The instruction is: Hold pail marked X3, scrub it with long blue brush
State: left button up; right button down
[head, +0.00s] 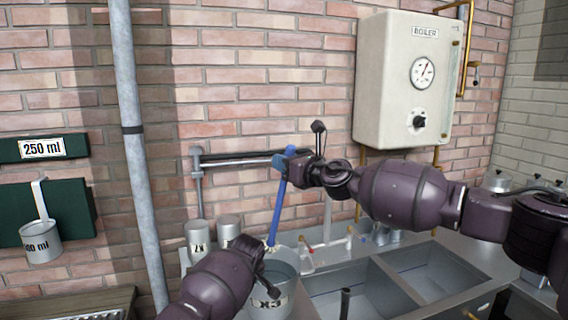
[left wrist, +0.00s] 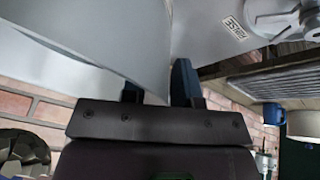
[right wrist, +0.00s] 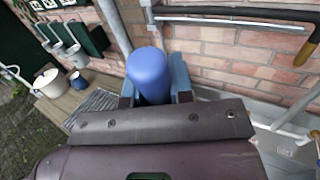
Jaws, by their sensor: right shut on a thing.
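The long blue brush (head: 277,212) is held by its handle in my right gripper (head: 287,163). It slants down, its lower end at the mouth of a grey metal pail (head: 284,272). The handle's rounded blue end (right wrist: 148,72) stands between the right fingers in the right wrist view. The pail's label is turned and only partly readable, perhaps X3. My left gripper (head: 266,273) is at the pail's left side. In the left wrist view, the grey pail wall (left wrist: 130,40) runs between the left fingers (left wrist: 160,88); their grip is unclear.
Sink basins (head: 335,300) lie right of the pail. Two metal pails (head: 198,240) stand behind the left arm. A wall pipe with a black-sleeved arm (head: 235,160) is behind the brush. The boiler (head: 408,80) hangs at right. A vertical pipe (head: 130,130) stands left.

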pick_arm(q)
jog(key=shift+o, duration=1)
jog(key=shift+a, duration=0.1)
